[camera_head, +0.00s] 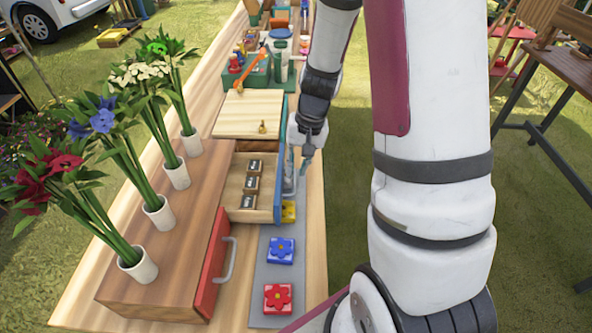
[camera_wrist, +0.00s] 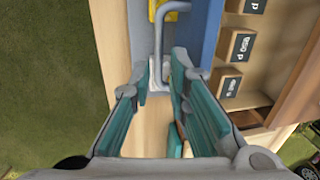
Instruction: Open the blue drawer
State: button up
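The blue drawer stands pulled out from the wooden cabinet, its blue front (camera_head: 279,178) to the right of its open tray. Small labelled blocks (camera_head: 252,184) lie inside. In the wrist view the blue front (camera_wrist: 207,32) and its grey handle (camera_wrist: 158,42) are at the top. My gripper (camera_head: 305,163) is beside the drawer front, by the handle. In the wrist view my gripper (camera_wrist: 160,82) has its teal fingers apart, with the near end of the handle between or just beyond the tips. I cannot tell if they touch it.
A closed red drawer (camera_head: 212,264) with a grey handle is nearer. Blue (camera_head: 281,250) and red (camera_head: 277,297) flower blocks lie on a grey mat (camera_head: 272,272). Several potted flowers line the left. A green tool tray (camera_head: 259,76) stands farther back.

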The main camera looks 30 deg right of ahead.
notch_tip(320, 180, up, 10)
jog(key=s+d, duration=0.1)
jog(key=shift+d+f, duration=0.15)
jog(key=shift+d, duration=0.1)
dwell(0.4)
